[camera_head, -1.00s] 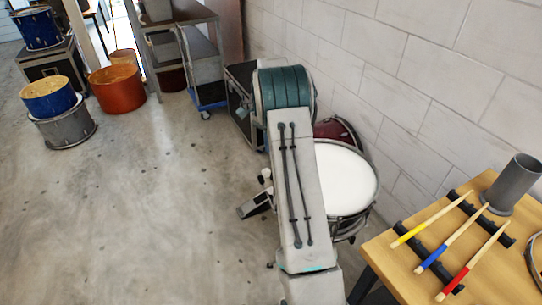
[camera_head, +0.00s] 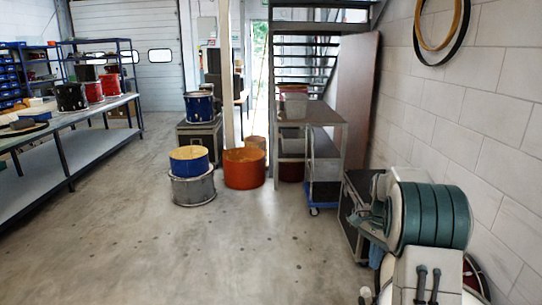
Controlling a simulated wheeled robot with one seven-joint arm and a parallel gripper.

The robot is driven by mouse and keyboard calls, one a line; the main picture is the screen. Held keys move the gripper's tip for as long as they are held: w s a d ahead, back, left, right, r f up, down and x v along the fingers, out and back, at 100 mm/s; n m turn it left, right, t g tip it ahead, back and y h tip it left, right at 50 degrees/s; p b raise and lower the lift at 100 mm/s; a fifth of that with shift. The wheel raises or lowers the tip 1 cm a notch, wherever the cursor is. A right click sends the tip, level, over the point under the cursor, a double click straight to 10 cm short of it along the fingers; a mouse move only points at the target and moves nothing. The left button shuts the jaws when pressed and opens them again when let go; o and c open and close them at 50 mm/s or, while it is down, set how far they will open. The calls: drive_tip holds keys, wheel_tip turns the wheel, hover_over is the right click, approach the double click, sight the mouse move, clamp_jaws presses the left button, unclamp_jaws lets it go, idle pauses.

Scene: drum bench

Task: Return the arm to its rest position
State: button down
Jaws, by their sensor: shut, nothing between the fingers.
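My arm shows at the lower right, with its pale link (camera_head: 425,275) rising to a joint with teal bands (camera_head: 432,215). Smaller pale and teal parts of my arm (camera_head: 376,215) show just left of that joint, in front of a black case. No gripper fingers can be made out. The arm stands near the block wall and holds nothing that I can see.
A black case (camera_head: 357,228) and a grey cart (camera_head: 322,165) stand beyond my arm. A long bench (camera_head: 75,155) lines the left. The middle floor is clear.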

drive_tip(key=s+a+r+n+t, duration=0.2)
drive_tip(key=s+a+r+n, duration=0.4)
drive_tip(key=s, duration=0.4)
drive_tip(key=s+a+r+n+t, duration=0.2)
drive_tip(key=s+a+r+n, duration=0.15)
drive_tip(key=s+a, duration=0.45)
drive_tip(key=s+a+f+n+t, duration=0.1)
drive_tip(key=s+n, duration=0.3)
drive_tip(key=s, duration=0.5)
drive_tip(key=shift+s+a+f+h, duration=0.3)
drive_tip(key=shift+s+f, duration=0.1)
drive_tip(key=shift+f, duration=0.25)
